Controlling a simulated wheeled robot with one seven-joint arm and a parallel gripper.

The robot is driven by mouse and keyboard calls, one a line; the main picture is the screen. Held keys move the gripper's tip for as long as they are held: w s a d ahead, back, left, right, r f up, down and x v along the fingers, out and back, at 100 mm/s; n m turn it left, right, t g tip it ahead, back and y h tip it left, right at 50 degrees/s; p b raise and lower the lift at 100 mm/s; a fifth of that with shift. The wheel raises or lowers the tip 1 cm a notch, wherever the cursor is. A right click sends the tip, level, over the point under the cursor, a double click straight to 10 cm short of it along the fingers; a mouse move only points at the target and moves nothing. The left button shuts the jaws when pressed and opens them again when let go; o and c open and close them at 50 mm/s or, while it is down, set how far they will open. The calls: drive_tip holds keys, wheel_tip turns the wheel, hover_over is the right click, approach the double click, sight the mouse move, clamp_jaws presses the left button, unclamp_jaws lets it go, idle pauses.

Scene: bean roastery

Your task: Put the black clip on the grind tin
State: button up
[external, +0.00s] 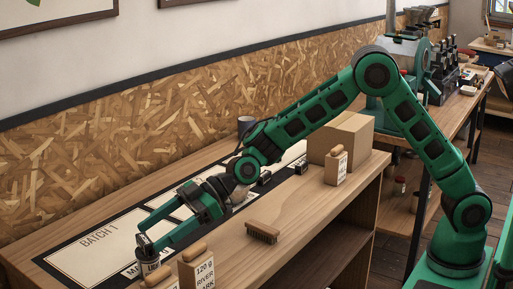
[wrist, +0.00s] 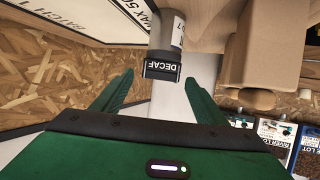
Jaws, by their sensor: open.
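The black clip (wrist: 162,67), lettered DECAF, sits at the rim of the grind tin (wrist: 165,35), a grey cylinder with a white label. In the external view the clip (external: 143,243) shows at the top of the tin (external: 149,270), near the front left of the bench. My gripper (external: 154,236) is open, its fingers pointing at the clip. In the wrist view the gripper's fingertips (wrist: 161,78) stand apart on either side of the clip, with visible gaps. How firmly the clip grips the rim cannot be told.
Paper bags with wooden tops (external: 197,268) stand close right of the tin. A brush (external: 263,232) lies mid-bench. A cardboard box (external: 340,135) and another bag (external: 335,170) stand at the far end. A BATCH 1 board (external: 95,250) lies along the wall side.

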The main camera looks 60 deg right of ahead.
drive_tip(key=v, duration=0.9)
drive_tip(key=d+m+t+h, duration=0.1)
drive_tip(key=d+m+h, duration=0.35)
drive_tip(key=d, duration=1.75)
drive_tip(key=s+d+f+m+g+h, duration=0.1)
drive_tip(key=s+d+m+h, duration=0.2)
drive_tip(key=d, duration=0.7)
drive_tip(key=s+d+m+h, duration=0.2)
drive_tip(key=s+d, duration=0.3)
drive_tip(key=d, duration=0.5)
drive_tip(key=s+d+f+m+g+h, duration=0.1)
drive_tip(key=s+d+m+g+h, duration=0.35)
drive_tip(key=s+d, duration=1)
drive_tip(key=s+d+f+m+y, duration=0.1)
drive_tip(key=s+m, duration=0.4)
drive_tip(key=s, duration=1.2)
drive_tip(key=shift+d+f+m+g+y, duration=0.3)
drive_tip(key=shift+d+m+g+y, duration=0.1)
drive_tip(key=shift+d+g, duration=0.05)
drive_tip(key=shift+w, duration=0.2)
